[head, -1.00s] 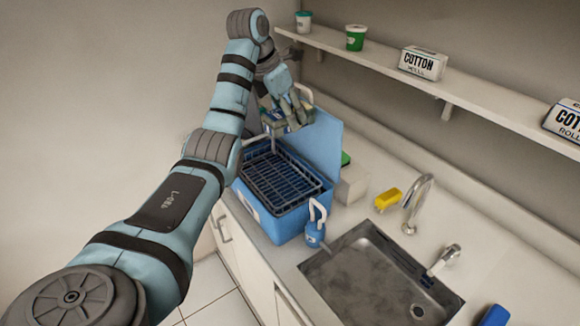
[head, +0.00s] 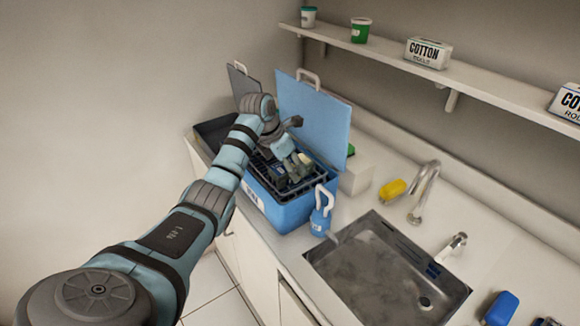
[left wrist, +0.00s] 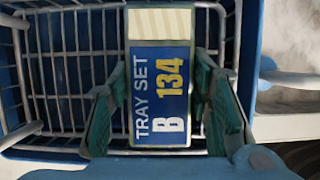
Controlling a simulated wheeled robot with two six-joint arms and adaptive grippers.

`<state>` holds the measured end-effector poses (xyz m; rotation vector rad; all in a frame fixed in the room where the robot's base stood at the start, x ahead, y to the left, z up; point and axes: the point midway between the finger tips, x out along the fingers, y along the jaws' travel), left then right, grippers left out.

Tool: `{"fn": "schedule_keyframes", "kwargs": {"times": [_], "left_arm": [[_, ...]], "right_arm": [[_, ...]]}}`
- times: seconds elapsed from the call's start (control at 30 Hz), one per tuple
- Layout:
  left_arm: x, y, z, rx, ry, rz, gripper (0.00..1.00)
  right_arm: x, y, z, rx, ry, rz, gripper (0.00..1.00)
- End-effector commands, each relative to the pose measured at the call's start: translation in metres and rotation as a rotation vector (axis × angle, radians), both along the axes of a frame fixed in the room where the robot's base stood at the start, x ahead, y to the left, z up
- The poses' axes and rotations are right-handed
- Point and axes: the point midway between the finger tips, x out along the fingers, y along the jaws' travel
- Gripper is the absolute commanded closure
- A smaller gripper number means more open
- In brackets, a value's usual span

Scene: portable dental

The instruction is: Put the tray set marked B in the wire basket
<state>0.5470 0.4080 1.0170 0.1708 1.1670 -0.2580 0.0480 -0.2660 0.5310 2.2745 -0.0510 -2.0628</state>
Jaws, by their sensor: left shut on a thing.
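The tray set marked B (left wrist: 160,105) has a blue label reading "TRAY SET B 134" and a pale striped end, seen in the left wrist view. My left gripper (head: 298,170) is shut on it, with a finger on each long side. They are in the open blue box, over the wire basket (left wrist: 40,75), whose dark grid also shows in the head view (head: 262,165). Basket wires show on both sides of the tray set. I cannot tell whether it touches the basket floor. My right gripper is out of view.
The blue box (head: 285,210) has its lid (head: 315,115) raised behind. A dark open case (head: 212,130) stands to its left. A shelf runs above.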

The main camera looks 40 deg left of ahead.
Motion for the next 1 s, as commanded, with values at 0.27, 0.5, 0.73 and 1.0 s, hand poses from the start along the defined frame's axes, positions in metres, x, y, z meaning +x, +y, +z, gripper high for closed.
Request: {"fn": "schedule_keyframes", "kwargs": {"times": [0.27, 0.5, 0.73, 1.0], "left_arm": [[0.0, 0.0, -0.001, 0.0, 0.0, 0.0, 0.37], [0.0, 0.0, -0.001, 0.0, 0.0, 0.0, 0.35], [-0.005, 0.002, 0.017, 0.001, -0.002, -0.001, 0.35], [-0.033, 0.011, 0.085, 0.002, -0.003, 0.0, 0.35]], "right_arm": [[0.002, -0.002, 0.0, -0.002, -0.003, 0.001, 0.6], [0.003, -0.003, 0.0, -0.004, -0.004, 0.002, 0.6], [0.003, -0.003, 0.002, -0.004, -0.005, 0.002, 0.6], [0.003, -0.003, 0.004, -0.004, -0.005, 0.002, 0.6]]}}
